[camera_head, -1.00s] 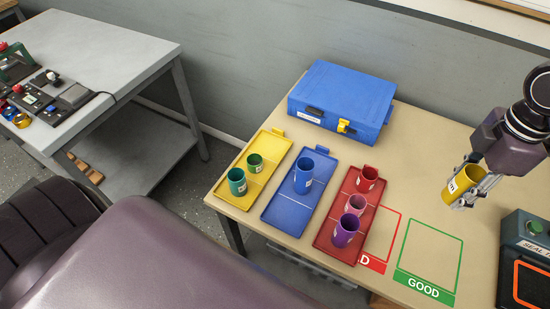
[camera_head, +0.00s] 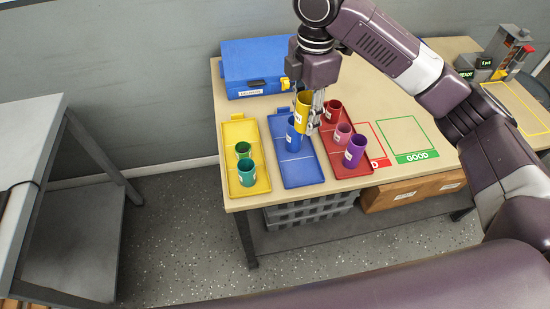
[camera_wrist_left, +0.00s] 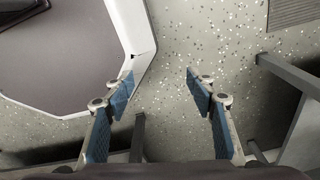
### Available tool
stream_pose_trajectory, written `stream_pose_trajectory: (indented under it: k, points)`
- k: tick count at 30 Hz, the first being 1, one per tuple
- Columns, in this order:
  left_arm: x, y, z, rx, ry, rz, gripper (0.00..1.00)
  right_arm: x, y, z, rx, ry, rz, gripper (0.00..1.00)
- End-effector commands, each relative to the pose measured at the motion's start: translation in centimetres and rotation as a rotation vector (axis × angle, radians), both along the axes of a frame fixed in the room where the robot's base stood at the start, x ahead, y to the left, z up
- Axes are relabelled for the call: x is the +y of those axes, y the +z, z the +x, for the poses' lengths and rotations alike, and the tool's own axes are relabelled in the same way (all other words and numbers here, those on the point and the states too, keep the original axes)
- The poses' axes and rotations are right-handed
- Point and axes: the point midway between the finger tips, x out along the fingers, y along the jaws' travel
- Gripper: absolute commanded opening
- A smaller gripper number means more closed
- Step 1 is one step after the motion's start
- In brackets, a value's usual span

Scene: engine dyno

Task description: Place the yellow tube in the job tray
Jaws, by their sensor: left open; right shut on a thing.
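My right gripper (camera_head: 318,108) is shut on the yellow tube (camera_head: 302,112) and holds it upright above the far part of the blue tray (camera_head: 301,174). The tube partly overlaps a blue tube (camera_head: 293,138) standing in that tray. A yellow tray (camera_head: 234,133) to the left holds two green tubes, and a red tray (camera_head: 350,172) to the right holds red, pink and purple tubes. No tray bears a readable job label. My left gripper (camera_wrist_left: 159,80) is open and empty above the floor in the left wrist view.
A blue case (camera_head: 252,66) stands behind the trays. Red and green outlined zones, the latter marked GOOD (camera_head: 408,135), lie empty to the right. The near part of the blue tray is bare. A grey table (camera_head: 30,125) stands at left.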

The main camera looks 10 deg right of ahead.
Motion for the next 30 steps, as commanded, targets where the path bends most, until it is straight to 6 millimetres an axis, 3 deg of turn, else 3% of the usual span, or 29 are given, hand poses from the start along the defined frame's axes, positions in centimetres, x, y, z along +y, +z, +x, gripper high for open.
stream_pose_trajectory:
  k: [4,11,15,22,30]
  points:
    - [0.1,0.3,0.1,-0.001,0.0,0.001,0.51,-0.2,-3.1,-0.2,0.008,-0.001,-0.003,0.05]
    - [-2.3,1.2,0.7,-0.011,0.005,-0.026,0.51,-0.2,-9.3,-0.2,0.008,-0.001,-0.003,0.05]
    - [-2.3,1.6,0.8,-0.012,0.005,-0.028,0.51,-0.2,-12.6,-0.1,0.005,0.0,-0.002,0.05]
    - [-0.7,1.7,0.6,-0.008,0.003,-0.008,0.51,-0.2,-15.2,0.0,0.002,-0.001,-0.001,0.05]
    - [-0.5,2.2,0.4,-0.006,0.004,-0.007,0.51,-0.2,-18.8,-0.1,0.003,0.0,-0.001,0.05]
